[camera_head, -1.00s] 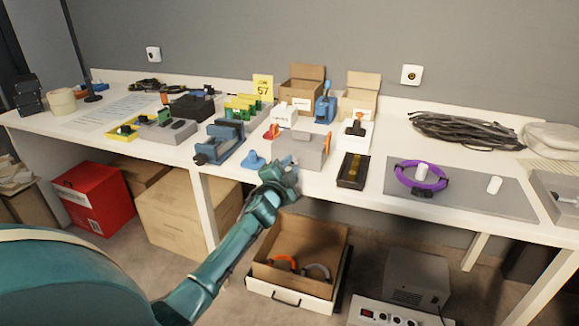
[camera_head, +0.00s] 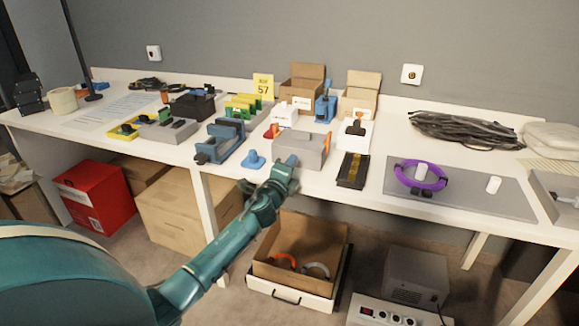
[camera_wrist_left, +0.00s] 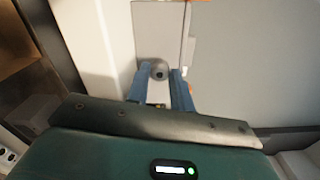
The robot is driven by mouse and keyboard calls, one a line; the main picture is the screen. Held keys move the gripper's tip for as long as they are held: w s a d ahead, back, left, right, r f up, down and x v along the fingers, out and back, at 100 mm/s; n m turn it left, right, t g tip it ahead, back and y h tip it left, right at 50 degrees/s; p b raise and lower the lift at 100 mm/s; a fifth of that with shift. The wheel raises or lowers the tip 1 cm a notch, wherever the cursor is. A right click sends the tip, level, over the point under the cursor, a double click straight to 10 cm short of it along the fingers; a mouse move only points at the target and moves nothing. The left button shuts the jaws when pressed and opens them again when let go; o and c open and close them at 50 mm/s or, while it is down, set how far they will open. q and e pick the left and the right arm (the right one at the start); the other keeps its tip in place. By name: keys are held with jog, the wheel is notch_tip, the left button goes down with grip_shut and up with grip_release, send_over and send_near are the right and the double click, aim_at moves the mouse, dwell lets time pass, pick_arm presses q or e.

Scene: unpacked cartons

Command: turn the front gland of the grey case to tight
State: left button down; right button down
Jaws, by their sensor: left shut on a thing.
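The grey case (camera_head: 311,148) sits near the front edge of the bench, with an orange part (camera_head: 327,139) at its right end. My left gripper (camera_head: 292,161) is at the case's front face and covers part of it in the head view. In the left wrist view, the two blue fingers of my left gripper (camera_wrist_left: 162,82) are closed around a small round grey gland (camera_wrist_left: 158,69). The gland is hidden behind the gripper in the head view, and its tightness cannot be told. My right gripper is out of view.
A blue stepped piece (camera_head: 254,159) and a blue vise-like fixture (camera_head: 222,140) stand left of the case. A black tray (camera_head: 353,170) lies to its right, then a grey mat (camera_head: 452,201) with a purple ring (camera_head: 441,178). An open carton (camera_head: 303,238) is below the bench.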

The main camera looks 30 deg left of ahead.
pick_arm(q)
jog(key=shift+m, duration=0.4)
jog(key=c, duration=1.3)
grip_release()
jog(key=shift+o, duration=0.5)
jog(key=shift+s, duration=0.1)
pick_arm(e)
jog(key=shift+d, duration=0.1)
